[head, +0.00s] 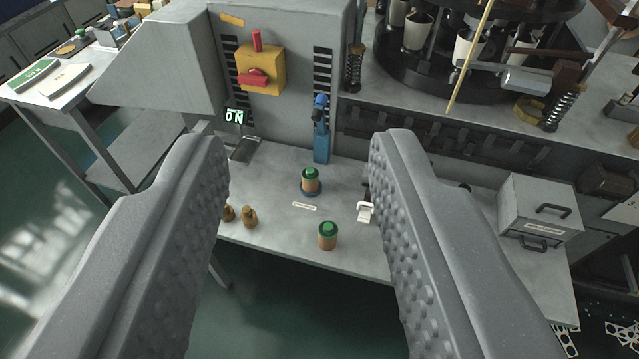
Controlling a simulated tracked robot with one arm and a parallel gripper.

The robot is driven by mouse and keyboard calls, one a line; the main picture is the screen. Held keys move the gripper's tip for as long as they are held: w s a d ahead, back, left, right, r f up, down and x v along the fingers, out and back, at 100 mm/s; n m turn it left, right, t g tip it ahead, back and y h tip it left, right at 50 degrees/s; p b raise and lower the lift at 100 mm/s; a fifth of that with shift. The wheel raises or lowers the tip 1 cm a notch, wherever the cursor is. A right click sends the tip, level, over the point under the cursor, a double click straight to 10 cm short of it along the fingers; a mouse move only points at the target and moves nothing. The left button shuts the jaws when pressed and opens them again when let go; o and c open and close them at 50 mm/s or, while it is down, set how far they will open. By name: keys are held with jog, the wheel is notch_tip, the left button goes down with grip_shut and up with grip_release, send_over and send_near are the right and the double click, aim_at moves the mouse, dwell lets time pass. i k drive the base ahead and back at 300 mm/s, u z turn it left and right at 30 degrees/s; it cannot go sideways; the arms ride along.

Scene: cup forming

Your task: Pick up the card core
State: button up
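Two short tan cylinders with green tops stand on the grey bench (275,240). The front cylinder (327,242) is near the bench's front edge. The back cylinder (311,186) stands on a round blue base. Both look like card cores, but I cannot tell which one the task names. A small label (304,206) lies between them, its text too small to read. My gripper (302,142) is wide open and empty. Both cylinders show in the gap between its fingers, farther off and not touched.
Two small brown objects (249,217) stand at the left by the left finger. A white clip-like piece (365,211) lies right of the cylinders. A blue post (321,140) and grey machine (285,110) stand behind; a grey box (540,215) is right.

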aim_at(310, 186)
jog(key=z, duration=0.05)
jog(key=i, duration=1)
jog(key=u, duration=0.05)
